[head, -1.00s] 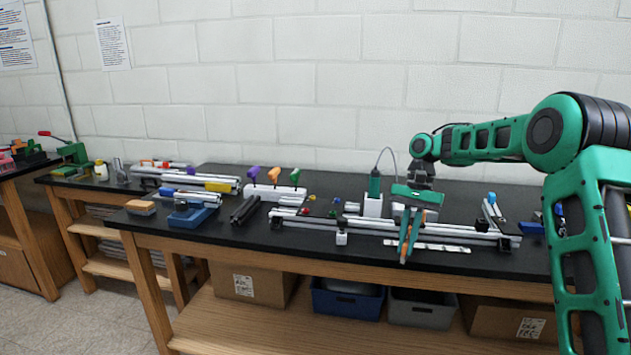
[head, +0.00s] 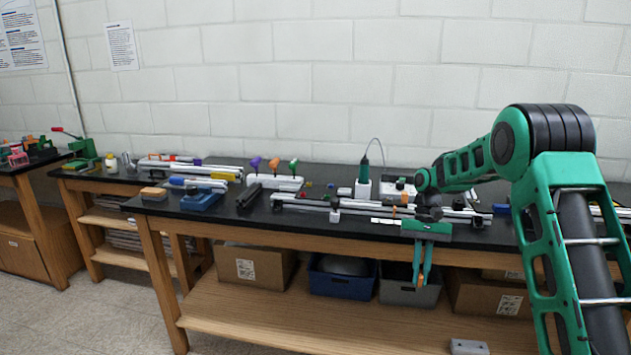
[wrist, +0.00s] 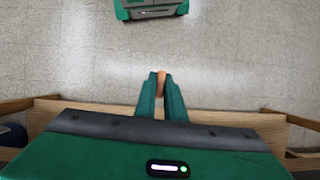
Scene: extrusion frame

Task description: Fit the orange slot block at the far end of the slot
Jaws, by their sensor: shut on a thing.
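My gripper (head: 420,283) hangs in front of the bench's front edge, with its fingers pointing down. It is shut on the orange slot block (wrist: 161,83), a small piece between the fingertips in the wrist view; in the head view only a bit of orange (head: 421,281) shows there. The silver slotted extrusion (head: 352,205) lies along the bench top behind my gripper, and the block is apart from it. My gripper and arm hide part of its right portion. The inside of the slot is too small to make out.
The black bench top (head: 330,226) has a blue fixture (head: 200,200), a white stand of coloured-handled tools (head: 275,183) and a green tool in a white holder (head: 363,183). The floor in front is open.

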